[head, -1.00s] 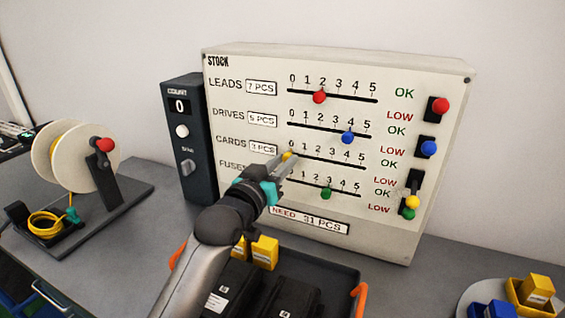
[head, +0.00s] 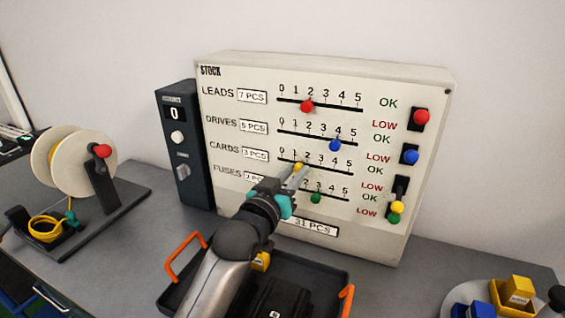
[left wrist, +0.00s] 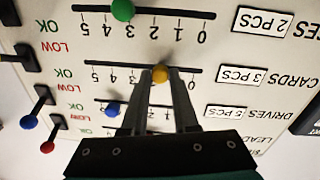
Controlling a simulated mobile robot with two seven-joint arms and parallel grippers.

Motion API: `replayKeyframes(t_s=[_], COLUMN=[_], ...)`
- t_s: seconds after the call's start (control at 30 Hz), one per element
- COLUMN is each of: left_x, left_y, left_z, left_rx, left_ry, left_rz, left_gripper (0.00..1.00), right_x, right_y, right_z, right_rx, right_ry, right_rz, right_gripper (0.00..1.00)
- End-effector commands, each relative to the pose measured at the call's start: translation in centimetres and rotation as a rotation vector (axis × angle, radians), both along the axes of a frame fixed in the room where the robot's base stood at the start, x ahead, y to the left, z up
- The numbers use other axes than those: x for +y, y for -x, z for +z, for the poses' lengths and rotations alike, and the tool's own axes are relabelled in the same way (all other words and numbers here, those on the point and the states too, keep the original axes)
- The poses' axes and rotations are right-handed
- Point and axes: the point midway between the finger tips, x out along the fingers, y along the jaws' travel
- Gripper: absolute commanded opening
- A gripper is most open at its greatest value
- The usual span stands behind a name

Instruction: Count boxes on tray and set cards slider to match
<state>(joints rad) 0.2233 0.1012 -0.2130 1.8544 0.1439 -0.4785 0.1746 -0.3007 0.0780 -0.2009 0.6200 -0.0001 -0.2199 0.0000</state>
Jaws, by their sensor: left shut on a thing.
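The stock panel (head: 420,100) stands upright at the back. On its CARDS row, the yellow slider knob (head: 298,167) sits between the 1 and 2 marks, closer to 1. My left gripper (head: 299,173) is shut on this knob; in the left wrist view the yellow knob (left wrist: 160,73) is between the fingertips. A dark tray (head: 330,272) with orange handles stands in front of the panel. A yellow box (head: 261,261) and black items (head: 280,300) show in it; my left arm hides much of its contents. My right gripper is not in view.
Other sliders are red near 2 (head: 307,106), blue (head: 335,145) and green (head: 316,197). Toggle levers (head: 421,117) line the panel's right side. A counter box (head: 178,130) reads 0. A cable reel (head: 75,165) is left; a round plate (head: 462,297) with yellow and blue boxes is right.

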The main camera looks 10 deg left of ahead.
Motion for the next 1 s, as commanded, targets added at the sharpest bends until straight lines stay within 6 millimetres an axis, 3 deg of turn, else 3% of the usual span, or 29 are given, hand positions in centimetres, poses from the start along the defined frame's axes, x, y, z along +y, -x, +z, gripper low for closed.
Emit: replayKeyframes(t_s=[0.13, 0.47, 0.5, 0.7, 0.77, 1.0], left_x=[-1.40, -1.62, -1.61, -1.59, -1.59, -1.57], left_y=[0.29, 0.33, 0.33, 0.32, 0.33, 0.37], left_z=[0.19, 0.05, 0.06, 0.05, 0.06, 0.06], left_rx=[0.000, -0.002, -0.002, -0.002, -0.002, -0.001], left_ry=[0.001, 0.000, 0.000, -0.001, -0.001, -0.002], left_rz=[0.000, 0.000, 0.000, 0.000, 0.001, 0.001], left_gripper=[0.00, 0.00, 0.30, 0.52, 0.58, 0.58], right_x=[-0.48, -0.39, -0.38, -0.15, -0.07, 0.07], right_y=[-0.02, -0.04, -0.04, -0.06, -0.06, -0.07], right_z=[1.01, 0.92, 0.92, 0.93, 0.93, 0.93], right_rx=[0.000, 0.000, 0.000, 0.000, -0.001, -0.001], right_ry=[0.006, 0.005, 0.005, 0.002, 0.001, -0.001], right_rz=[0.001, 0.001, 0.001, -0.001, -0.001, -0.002], right_gripper=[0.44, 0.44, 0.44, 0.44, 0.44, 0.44])
